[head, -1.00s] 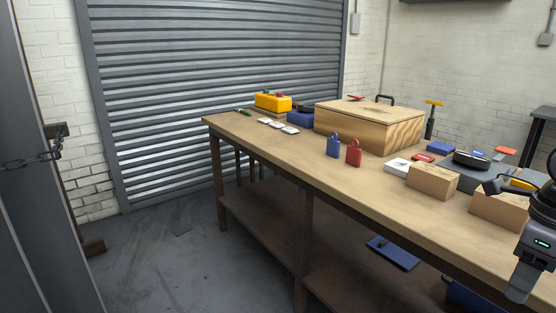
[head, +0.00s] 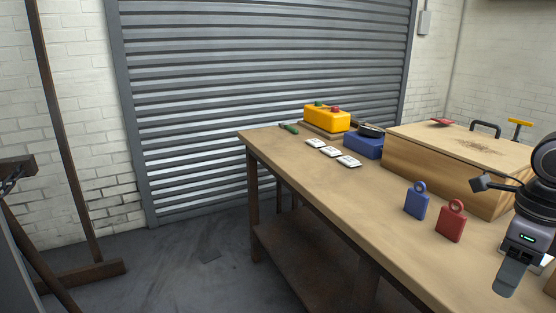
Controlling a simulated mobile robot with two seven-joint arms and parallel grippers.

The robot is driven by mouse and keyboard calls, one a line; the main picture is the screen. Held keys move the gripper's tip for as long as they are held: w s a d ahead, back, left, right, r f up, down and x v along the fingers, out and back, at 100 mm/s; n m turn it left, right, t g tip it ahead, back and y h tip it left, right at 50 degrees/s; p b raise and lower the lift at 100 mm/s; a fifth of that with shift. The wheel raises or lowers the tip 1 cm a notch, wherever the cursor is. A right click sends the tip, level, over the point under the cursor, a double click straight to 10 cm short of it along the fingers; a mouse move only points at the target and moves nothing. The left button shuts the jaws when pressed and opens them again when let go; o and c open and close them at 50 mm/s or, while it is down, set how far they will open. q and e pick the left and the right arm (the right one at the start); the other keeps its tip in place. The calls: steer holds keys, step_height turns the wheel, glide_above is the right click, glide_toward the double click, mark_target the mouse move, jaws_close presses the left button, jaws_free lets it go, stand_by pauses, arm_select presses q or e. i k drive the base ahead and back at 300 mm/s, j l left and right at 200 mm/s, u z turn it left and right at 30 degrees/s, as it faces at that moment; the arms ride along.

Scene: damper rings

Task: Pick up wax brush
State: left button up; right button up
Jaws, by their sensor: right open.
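A slim green-handled tool (head: 289,128) lies near the far left corner of the wooden workbench (head: 310,185). It is small in the head view, and I cannot tell whether it is the wax brush. A dark item (head: 371,130) rests on a blue box (head: 363,145) to its right; its kind is unclear too. My right gripper (head: 508,245) is at the right edge of the view, open, in front of the bench's near side and far from the green-handled tool. I see nothing held in it. My left gripper is out of view.
A yellow box (head: 327,117) stands at the bench's back. Several white cards (head: 331,151) lie before it. A blue padlock-shaped block (head: 416,201) and a red one (head: 451,221) stand near a large wooden box (head: 455,165).

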mark_target(289, 128)
steer(key=i+u, duration=0.3)
steer(key=i, duration=0.2)
steer(key=i+u, duration=0.3)
steer(key=i, duration=0.25)
steer(key=i+l+u, duration=0.1)
steer(key=i+u, duration=0.2)
steer(key=i, duration=0.75)
steer(key=i+z, duration=0.2)
steer(key=i, duration=0.9)
steer(key=i+z, duration=0.35)
steer(key=i+j+z, duration=0.3)
steer(key=l+z, duration=0.1)
steer(key=z, duration=0.35)
